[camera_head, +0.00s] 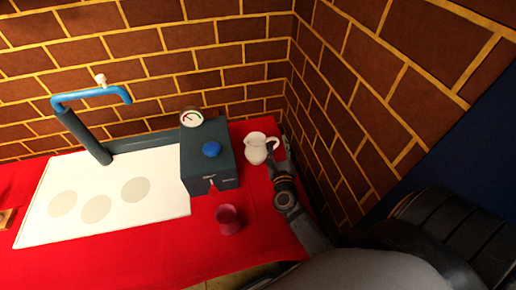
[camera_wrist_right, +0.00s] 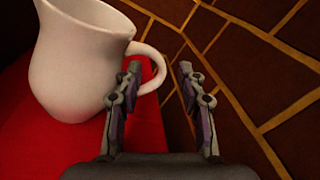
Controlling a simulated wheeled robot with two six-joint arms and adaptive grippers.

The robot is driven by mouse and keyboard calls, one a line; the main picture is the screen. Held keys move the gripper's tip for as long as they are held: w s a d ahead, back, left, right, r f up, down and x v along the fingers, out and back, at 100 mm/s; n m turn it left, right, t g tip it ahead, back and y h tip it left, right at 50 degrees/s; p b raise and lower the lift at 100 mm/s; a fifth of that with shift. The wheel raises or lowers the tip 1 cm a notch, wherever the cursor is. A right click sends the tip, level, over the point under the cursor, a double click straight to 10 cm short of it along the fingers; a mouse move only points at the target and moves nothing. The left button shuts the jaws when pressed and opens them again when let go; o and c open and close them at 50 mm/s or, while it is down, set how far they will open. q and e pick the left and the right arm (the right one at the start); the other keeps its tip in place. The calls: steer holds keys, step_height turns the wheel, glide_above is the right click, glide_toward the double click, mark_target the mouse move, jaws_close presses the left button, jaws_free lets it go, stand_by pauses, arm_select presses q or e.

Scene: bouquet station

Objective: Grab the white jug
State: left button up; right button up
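The white jug (camera_head: 259,147) stands upright on the red-covered table, right of the dark box and near the brick corner. In the right wrist view the jug (camera_wrist_right: 75,62) fills the upper left, with its handle (camera_wrist_right: 160,68) pointing right. My right gripper (camera_head: 279,152) is beside the jug's handle side. In the wrist view its fingers (camera_wrist_right: 158,85) are apart. The outer curve of the handle shows in the gap between them, and the left finger covers part of the handle. I cannot tell whether it touches. My left gripper is not in view.
A dark box (camera_head: 207,165) with a gauge (camera_head: 191,118) and blue knob (camera_head: 211,149) stands left of the jug. A dark red cup (camera_head: 228,219) is in front. A white panel (camera_head: 110,195) and blue pipe (camera_head: 90,92) are further left. Brick walls close off the back and right.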

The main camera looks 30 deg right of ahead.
steer(key=x, duration=0.2)
steer(key=shift+w+d+f, duration=0.1)
steer(key=shift+w+d, duration=0.05)
steer(key=shift+w, duration=0.1)
steer(key=shift+s, duration=0.1)
steer(key=shift+c, duration=0.4)
steer(key=c, duration=0.7)
jaws_close()
